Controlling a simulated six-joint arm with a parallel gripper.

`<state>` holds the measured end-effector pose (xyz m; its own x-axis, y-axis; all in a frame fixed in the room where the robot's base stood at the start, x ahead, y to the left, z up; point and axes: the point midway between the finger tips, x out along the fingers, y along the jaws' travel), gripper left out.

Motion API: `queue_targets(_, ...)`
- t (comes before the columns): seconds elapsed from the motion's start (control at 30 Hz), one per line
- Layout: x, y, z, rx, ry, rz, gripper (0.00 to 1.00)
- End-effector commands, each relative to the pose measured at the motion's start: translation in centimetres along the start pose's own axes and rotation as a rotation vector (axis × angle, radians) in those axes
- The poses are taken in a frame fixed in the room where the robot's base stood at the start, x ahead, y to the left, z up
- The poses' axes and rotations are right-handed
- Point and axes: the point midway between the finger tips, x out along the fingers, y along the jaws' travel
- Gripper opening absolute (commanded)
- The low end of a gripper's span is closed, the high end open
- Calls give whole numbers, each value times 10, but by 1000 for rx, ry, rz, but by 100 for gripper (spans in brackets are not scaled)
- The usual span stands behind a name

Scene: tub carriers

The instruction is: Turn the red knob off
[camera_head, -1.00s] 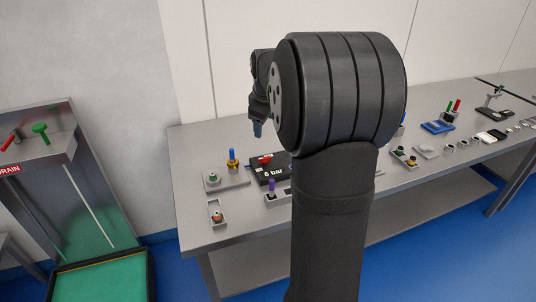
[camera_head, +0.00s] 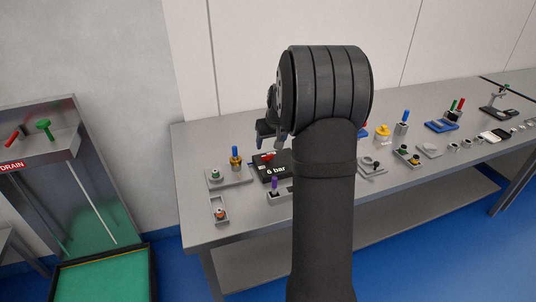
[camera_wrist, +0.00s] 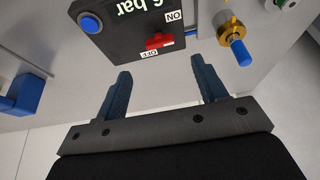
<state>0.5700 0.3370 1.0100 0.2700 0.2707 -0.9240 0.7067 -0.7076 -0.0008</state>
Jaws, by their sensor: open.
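The red knob (camera_wrist: 160,41) sits on a dark panel (camera_wrist: 118,28) marked "6 bar", between an ON label and an OFF label in the wrist view. The knob (camera_head: 268,157) also shows in the head view, on the bench left of my arm. My gripper (camera_wrist: 162,92) is open and empty, its two blue fingers apart. In the wrist view the knob lies ahead of the gap between the fingertips, not touching them. In the head view my gripper (camera_head: 270,138) hangs above the panel. My arm hides part of the bench.
A brass fitting with a blue handle (camera_wrist: 233,40) stands close beside the panel. A purple-handled item (camera_head: 274,186) and a small tray (camera_head: 219,211) are near the front. Several other controls line the bench (camera_head: 240,230) to the right. A drain stand (camera_head: 45,150) is far left.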

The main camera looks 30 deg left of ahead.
Motion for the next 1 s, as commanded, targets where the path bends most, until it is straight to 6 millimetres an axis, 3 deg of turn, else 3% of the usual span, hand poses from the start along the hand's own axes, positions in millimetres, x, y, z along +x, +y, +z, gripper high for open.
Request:
queue_targets(0.2, 47, 0, 0, -1, -2, 0, 65)
queue_targets(0.4, 74, 0, 0, -1, -1, 0, 65)
queue_targets(0.87, 86, 0, 0, -1, 1, 0, 65)
queue_targets(1.0, 86, 0, 0, -1, 1, 0, 40)
